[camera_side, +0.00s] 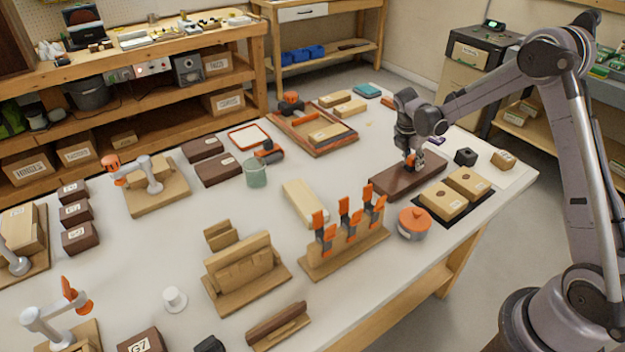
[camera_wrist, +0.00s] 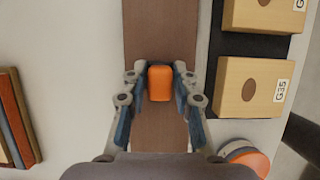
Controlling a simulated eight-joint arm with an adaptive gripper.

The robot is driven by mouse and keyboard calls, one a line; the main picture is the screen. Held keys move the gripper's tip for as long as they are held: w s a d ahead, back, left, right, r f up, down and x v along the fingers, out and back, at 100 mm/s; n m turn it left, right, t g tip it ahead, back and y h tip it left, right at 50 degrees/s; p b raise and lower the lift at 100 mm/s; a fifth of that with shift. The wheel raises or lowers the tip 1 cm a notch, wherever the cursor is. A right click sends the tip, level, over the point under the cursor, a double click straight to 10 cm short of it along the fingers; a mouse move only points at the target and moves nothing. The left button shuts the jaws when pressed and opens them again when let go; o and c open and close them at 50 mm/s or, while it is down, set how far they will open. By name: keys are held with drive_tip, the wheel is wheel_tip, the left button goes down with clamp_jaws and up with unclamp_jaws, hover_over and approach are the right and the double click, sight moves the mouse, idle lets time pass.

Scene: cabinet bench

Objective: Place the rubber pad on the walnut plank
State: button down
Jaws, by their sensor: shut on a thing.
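The walnut plank (camera_side: 392,183) is a long dark brown board lying on the white bench, right of centre in the side view. It runs up the middle of the wrist view (camera_wrist: 160,35). The rubber pad, a small orange rounded block (camera_wrist: 160,83), is between my fingertips over the plank; a bit of it shows in the side view (camera_side: 408,160). My gripper (camera_wrist: 160,84) is shut on the pad, pointing down over the plank; it also shows in the side view (camera_side: 413,165). I cannot tell whether the pad touches the plank.
Two light wooden blocks (camera_side: 466,182) sit on a black mat right of the plank. A round orange-lidded tin (camera_side: 414,223) stands in front. A small black cube (camera_side: 465,157) is behind right. A stand with orange clamps (camera_side: 345,245) is front left.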

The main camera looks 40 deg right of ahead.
drive_tip(key=shift+f, duration=0.2)
drive_tip(key=c, duration=1.1)
unclamp_jaws()
drive_tip(key=shift+o, duration=0.2)
drive_tip(key=shift+r, duration=0.15)
drive_tip(key=v, duration=1.2)
drive_tip(key=s+a+r+m+t+y, duration=0.2)
drive_tip(key=s+a+r+m+t, duration=0.2)
drive_tip(key=s+a+r+m, duration=0.45)
drive_tip(key=s+a+f+m+t+y, duration=0.2)
drive_tip(key=s+a+f+m+t, duration=0.1)
drive_tip(key=s+a+m, duration=0.6)
drive_tip(key=shift+s+f, duration=0.2)
drive_tip(key=shift+s, duration=0.45)
drive_tip(key=shift+m, duration=0.25)
